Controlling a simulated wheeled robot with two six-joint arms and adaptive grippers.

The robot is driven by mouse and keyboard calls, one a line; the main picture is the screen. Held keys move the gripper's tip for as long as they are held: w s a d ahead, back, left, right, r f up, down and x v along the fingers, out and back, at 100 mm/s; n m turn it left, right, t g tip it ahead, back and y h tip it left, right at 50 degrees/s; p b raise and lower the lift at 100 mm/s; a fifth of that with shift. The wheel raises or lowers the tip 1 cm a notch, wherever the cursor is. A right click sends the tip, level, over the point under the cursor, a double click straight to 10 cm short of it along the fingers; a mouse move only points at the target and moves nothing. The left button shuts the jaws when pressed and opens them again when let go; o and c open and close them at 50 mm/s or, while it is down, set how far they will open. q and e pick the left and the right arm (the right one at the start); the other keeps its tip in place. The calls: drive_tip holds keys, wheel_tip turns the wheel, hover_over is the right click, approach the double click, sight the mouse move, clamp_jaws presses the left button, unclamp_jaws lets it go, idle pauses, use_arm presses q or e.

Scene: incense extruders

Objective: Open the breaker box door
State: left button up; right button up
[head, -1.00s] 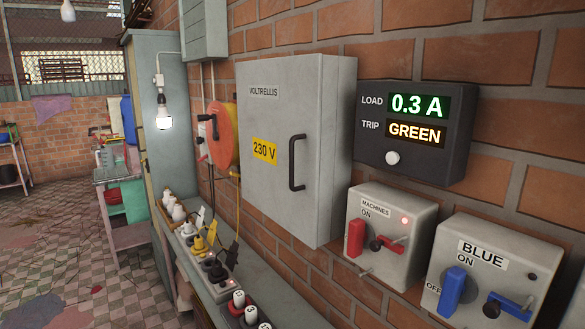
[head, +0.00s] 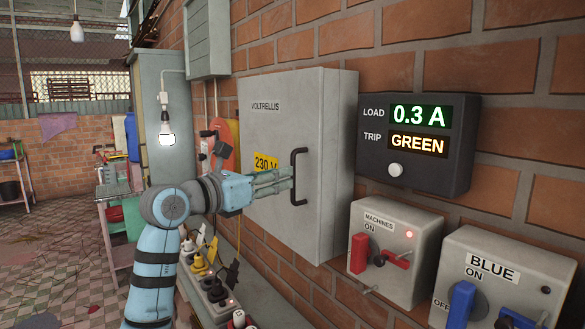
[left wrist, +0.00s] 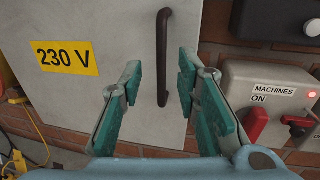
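The grey breaker box door (head: 270,125), marked VOLTRELLIS with a yellow 230 V label, looks closed on the brick wall. Its black upright handle (head: 294,178) is at the door's right side. My left gripper (head: 288,180) reaches in from the left with its fingertips close to the handle. In the left wrist view my open left gripper (left wrist: 160,80) has one teal finger on each side of the handle (left wrist: 163,58), with a gap visible on both sides. I cannot tell whether the fingertips touch the door. My right gripper is not in view.
A dark LOAD and TRIP display (head: 417,140) is on the wall right of the box. Below it are the MACHINES switch box (head: 395,225) and the BLUE switch box (head: 520,270).

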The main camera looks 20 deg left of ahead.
sight(293, 202)
use_arm(q)
drive_tip(key=p+x, duration=0.1)
drive_tip(key=x, duration=0.4)
drive_tip(key=shift+w+d, duration=0.25)
drive_tip(key=shift+w, duration=0.1)
clamp_jaws()
